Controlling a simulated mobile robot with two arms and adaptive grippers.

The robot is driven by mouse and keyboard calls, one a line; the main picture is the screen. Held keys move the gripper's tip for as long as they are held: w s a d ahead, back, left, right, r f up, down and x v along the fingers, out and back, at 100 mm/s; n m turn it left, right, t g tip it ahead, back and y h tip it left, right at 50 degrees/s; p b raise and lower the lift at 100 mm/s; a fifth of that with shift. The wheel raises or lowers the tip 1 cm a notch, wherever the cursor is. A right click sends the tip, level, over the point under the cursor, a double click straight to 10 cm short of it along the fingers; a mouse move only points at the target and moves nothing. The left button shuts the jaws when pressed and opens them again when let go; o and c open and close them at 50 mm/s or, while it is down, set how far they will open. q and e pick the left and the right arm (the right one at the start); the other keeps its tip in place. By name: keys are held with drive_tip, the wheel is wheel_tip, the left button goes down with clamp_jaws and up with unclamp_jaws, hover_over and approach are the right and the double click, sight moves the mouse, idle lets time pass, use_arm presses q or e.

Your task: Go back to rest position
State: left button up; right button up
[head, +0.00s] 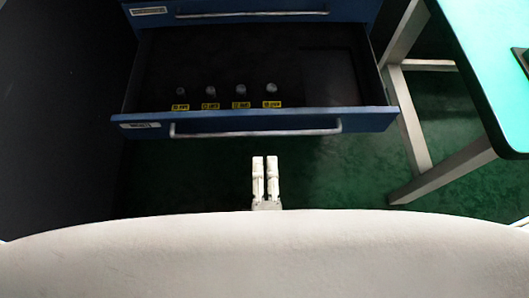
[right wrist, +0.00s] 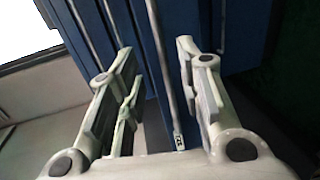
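My right gripper (head: 264,178) points up in the middle of the head view, just below the front of the open blue drawer (head: 362,121). In the right wrist view its two fingers (right wrist: 160,95) stand apart, and nothing is held between them. A drawer handle bar and blue fronts show in the gap behind the fingers. The gripper looks apart from the drawer handle (head: 255,132). My left gripper is not in view.
The open drawer holds several small grey pieces (head: 240,90) with yellow labels. A closed drawer (head: 235,14) is above it. A teal-topped table (head: 490,65) with pale legs (head: 442,180) stands at the right. Green floor (head: 330,175) lies clear in front of the drawer.

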drive_tip(key=shift+s+r, duration=0.1)
drive_tip(key=shift+s, duration=0.35)
drive_tip(key=s+d+f+m+g+h, duration=0.1)
drive_tip(key=d+f+m+g, duration=0.4)
drive_tip(key=f, duration=0.6)
drive_tip(key=d+f+m+g, duration=0.25)
drive_tip(key=d+f, duration=0.35)
drive_tip(key=f, duration=0.5)
drive_tip(key=s+d+f+m+g+h, duration=0.1)
drive_tip(key=d+f+m+g, duration=0.25)
drive_tip(key=d+f, duration=0.45)
wheel_tip(320, 180, down, 7)
drive_tip(key=s+m+g+y, duration=0.2)
drive_tip(key=s+m+g, duration=0.1)
drive_tip(key=m, duration=0.1)
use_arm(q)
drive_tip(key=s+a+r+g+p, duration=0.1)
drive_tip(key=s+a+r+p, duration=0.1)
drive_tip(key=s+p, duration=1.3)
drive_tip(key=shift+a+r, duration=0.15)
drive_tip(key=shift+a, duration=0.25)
use_arm(e)
drive_tip(key=s+d+r, duration=0.1)
drive_tip(key=s, duration=0.6)
drive_tip(key=s+d+r, duration=0.1)
drive_tip(key=s+d, duration=0.1)
drive_tip(key=s, duration=0.6)
drive_tip(key=shift+d+m+g, duration=0.25)
drive_tip(key=shift+m+g, duration=0.05)
drive_tip(key=shift+g, duration=0.1)
